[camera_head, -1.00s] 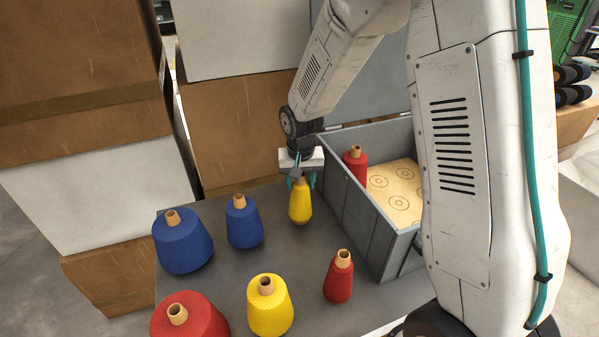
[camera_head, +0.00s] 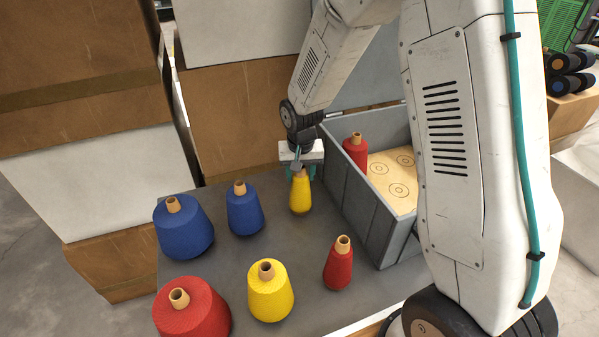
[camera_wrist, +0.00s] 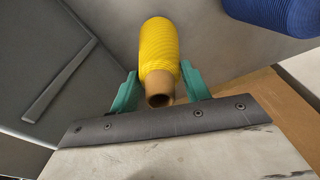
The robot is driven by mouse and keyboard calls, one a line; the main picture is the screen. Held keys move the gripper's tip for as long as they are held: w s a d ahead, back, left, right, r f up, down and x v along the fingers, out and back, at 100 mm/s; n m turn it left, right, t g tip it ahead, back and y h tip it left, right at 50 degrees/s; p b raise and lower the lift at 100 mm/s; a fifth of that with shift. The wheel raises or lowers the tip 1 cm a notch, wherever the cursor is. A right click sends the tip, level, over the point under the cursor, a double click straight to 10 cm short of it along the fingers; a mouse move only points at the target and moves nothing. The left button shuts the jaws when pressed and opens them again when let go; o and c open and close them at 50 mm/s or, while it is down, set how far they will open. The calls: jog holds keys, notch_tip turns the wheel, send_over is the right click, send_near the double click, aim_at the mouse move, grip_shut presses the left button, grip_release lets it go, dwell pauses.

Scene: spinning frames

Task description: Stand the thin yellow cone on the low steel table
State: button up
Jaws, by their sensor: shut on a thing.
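The thin yellow cone (camera_head: 301,196) is upright on or just above the steel table (camera_head: 300,245); I cannot tell whether its base touches. My gripper (camera_head: 300,172) is shut on the top of this cone. In the wrist view the two green fingertips of my gripper (camera_wrist: 161,88) are on either side of the tan tube end of the thin yellow cone (camera_wrist: 158,48).
A grey open crate (camera_head: 357,202) stands close on the right, holding a red cone (camera_head: 355,158) and a board with ring marks. Two blue cones (camera_head: 184,230), a fat red one (camera_head: 190,310), a fat yellow one (camera_head: 270,295) and a thin red one (camera_head: 338,268) stand around.

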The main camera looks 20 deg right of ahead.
jog(key=shift+f, duration=0.15)
jog(key=o, duration=1.5)
jog(key=shift+c, duration=0.2)
jog(key=r, duration=0.5)
jog(key=s+r, duration=0.1)
jog(key=r, duration=0.1)
jog(key=shift+a+r, duration=0.15)
jog(key=shift+r, duration=0.25)
jog(key=s+d+r+n, duration=0.1)
jog(key=s+r, duration=0.4)
jog(key=s, duration=0.5)
jog(key=s+d+r+n, duration=0.1)
jog(key=s+r, duration=0.5)
jog(key=s, duration=0.4)
jog(key=s+d+r+n, duration=0.1)
jog(key=s+r, duration=0.5)
jog(key=s, duration=0.5)
